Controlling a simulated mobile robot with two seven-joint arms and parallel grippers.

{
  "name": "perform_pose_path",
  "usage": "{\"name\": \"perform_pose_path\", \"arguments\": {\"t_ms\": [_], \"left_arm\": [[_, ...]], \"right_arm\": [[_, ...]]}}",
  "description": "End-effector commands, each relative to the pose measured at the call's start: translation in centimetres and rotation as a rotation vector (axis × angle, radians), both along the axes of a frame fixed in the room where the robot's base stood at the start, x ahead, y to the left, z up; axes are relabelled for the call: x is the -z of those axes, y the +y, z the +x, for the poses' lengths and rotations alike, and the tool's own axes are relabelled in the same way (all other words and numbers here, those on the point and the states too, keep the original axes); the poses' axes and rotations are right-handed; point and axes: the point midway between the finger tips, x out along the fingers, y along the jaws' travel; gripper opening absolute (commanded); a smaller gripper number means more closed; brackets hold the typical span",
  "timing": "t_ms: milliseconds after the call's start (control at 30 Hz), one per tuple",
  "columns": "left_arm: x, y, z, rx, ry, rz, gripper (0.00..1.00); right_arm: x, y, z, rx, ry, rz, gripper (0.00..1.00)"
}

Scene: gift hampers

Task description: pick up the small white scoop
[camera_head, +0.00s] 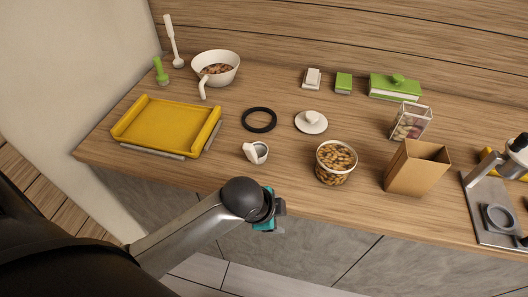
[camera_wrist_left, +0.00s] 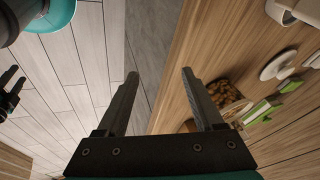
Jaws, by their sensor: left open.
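The small white scoop (camera_head: 256,153) lies on the wooden counter (camera_head: 200,172) near its front edge, between the yellow tray and the nut jar. My left gripper (camera_head: 272,210) is below and slightly right of it in the head view, in front of the counter edge and apart from the scoop. In the left wrist view my left gripper (camera_wrist_left: 159,74) has its two fingers spread with nothing between them. A white object (camera_wrist_left: 290,10) at the top right there may be the scoop, cut by the frame. A dark pronged part at the left edge may be my right gripper.
A yellow tray (camera_head: 168,124), black ring (camera_head: 259,120), white lid (camera_head: 311,122), jar of nuts (camera_head: 335,163) and brown box (camera_head: 416,168) surround the scoop. Behind stand a white pan (camera_head: 216,62) and green boxes (camera_head: 395,87). The counter right around the scoop is clear.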

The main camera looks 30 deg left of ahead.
Motion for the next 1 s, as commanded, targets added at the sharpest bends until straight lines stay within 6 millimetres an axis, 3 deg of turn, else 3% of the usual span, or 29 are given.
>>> {"name": "perform_pose_path", "arguments": {"t_ms": [33, 100, 367, 600, 833, 1000], "left_arm": [[-3.7, -0.4, 0.7, 0.118, -0.045, 0.040, 0.69], [-5.7, -0.5, 1.7, 0.299, -0.084, 0.117, 0.69], [-10.0, 2.2, 4.9, 0.905, -0.161, 0.445, 0.69], [-14.2, 8.0, 6.5, 1.395, -0.113, 0.746, 0.69], [-16.5, 12.0, 6.6, 1.631, -0.042, 0.869, 0.69], [-15.8, 12.6, 6.9, 1.670, -0.029, 0.880, 0.69]], "right_arm": [[-1.2, 0.6, 0.3, 0.001, -0.006, 0.007, 0.50], [-1.4, 0.8, 0.5, 0.000, -0.008, 0.010, 0.50], [-1.8, 0.1, 0.2, -0.003, -0.004, 0.002, 0.50], [-2.3, -0.3, -0.2, -0.004, 0.002, -0.004, 0.50], [-2.6, -0.4, -0.3, -0.004, 0.004, -0.005, 0.50], [-2.5, -0.4, -0.3, -0.004, 0.005, -0.006, 0.50]]}}
